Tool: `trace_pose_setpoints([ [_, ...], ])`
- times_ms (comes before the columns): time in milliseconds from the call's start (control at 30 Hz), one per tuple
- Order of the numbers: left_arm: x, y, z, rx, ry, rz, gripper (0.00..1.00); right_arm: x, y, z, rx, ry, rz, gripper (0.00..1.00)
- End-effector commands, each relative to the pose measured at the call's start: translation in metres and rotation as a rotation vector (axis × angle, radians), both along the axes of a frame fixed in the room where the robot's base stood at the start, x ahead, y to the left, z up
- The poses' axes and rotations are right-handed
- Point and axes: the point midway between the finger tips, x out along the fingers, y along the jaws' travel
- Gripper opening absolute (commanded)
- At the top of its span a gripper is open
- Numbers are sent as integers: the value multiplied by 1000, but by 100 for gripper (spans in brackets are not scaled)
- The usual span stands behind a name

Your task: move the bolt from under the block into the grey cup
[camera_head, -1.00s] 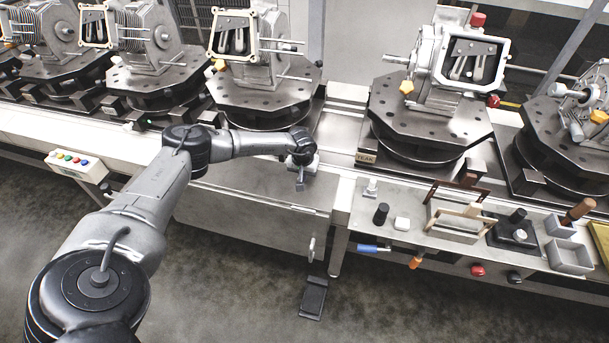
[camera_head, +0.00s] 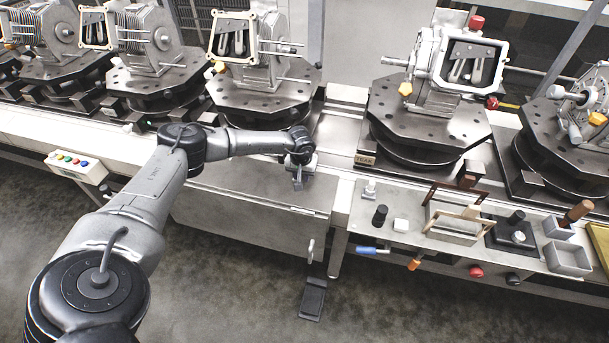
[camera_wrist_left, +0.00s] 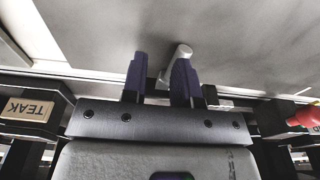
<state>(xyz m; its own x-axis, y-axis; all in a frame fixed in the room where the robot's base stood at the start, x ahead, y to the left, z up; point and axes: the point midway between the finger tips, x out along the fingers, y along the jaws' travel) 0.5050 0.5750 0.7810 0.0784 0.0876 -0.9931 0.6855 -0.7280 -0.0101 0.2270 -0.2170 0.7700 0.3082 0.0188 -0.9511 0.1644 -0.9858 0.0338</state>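My left gripper (camera_head: 298,184) is above the grey cabinet top, left of the parts bench. In the left wrist view its two dark fingers (camera_wrist_left: 160,68) stand apart, so it is open. A pale rod with a rounded end (camera_wrist_left: 180,54) shows beside the right finger; I cannot tell whether it touches. A small white block (camera_head: 401,224) is on the bench, and a brown block (camera_head: 470,173) stands at its back edge. No bolt under a block can be made out. Two grey open square containers (camera_head: 569,260) (camera_head: 558,229) are at the bench's right. My right gripper is out of view.
A black cylinder (camera_head: 380,214), a wooden frame stand (camera_head: 456,223) and a dark fixture plate (camera_head: 497,240) share the bench. Behind runs a conveyor with heavy fixtures, one labelled TEAK (camera_head: 364,160). A button box (camera_head: 77,166) is at left. The cabinet top is mostly clear.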

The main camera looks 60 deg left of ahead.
Motion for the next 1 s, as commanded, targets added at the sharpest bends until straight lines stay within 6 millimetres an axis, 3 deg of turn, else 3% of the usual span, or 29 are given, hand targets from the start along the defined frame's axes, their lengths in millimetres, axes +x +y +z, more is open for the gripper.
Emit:
trace_pose_setpoints([
  [33, 1, -1, 16, -1, -8, -2, 27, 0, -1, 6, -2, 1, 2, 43],
  [200, 1, -6, 52, -6, -12, -4, 27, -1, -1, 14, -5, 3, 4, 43],
  [500, -1, -13, 102, -10, -19, -6, 27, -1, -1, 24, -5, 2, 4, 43],
  [700, -2, -15, 118, -11, -20, -7, 27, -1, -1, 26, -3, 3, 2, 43],
  [1000, -2, -16, 123, -12, -20, -7, 27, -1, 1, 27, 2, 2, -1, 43],
])
